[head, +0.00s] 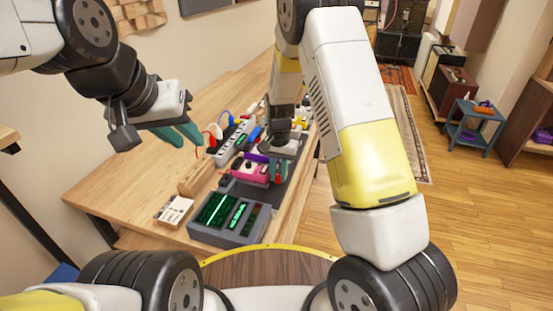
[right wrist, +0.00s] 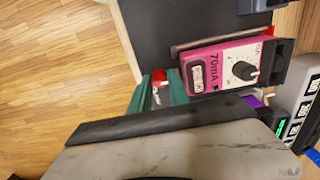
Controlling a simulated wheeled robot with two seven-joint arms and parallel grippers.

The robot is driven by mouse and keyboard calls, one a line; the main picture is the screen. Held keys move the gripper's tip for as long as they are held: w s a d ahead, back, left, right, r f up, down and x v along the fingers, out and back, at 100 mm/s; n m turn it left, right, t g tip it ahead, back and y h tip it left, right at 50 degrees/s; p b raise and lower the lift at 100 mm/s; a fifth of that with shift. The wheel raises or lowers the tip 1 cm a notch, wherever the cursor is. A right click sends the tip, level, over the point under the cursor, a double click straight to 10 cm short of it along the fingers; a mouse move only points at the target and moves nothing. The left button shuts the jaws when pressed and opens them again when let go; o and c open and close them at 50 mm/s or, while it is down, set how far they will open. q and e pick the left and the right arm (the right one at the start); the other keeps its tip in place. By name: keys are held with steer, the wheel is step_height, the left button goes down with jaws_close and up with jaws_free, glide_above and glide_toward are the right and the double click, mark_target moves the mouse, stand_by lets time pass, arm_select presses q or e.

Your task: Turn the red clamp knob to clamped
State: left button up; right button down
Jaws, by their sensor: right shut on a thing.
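The red clamp knob (right wrist: 159,76) shows in the right wrist view, beside the pink box (right wrist: 222,68) at the edge of the dark board. My right gripper (right wrist: 160,92) has its green fingers on either side of the knob and is shut on it. The fingers and the palm hide part of the knob, and I cannot tell its turned position. In the head view the right gripper (head: 279,170) is just right of the pink box, low over the bench. My left gripper (head: 180,131) hangs left of the gear, its green fingers apart and empty.
The dark board (right wrist: 180,22) lies under the pink box. The bench's left side is bare.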

steer(key=shift+w+r, duration=0.1)
stand_by(0.3)
steer(key=c, duration=1.3)
jaws_free()
steer(key=shift+o, duration=0.2)
step_height(320, 180, up, 7)
steer(key=shift+r, duration=0.4)
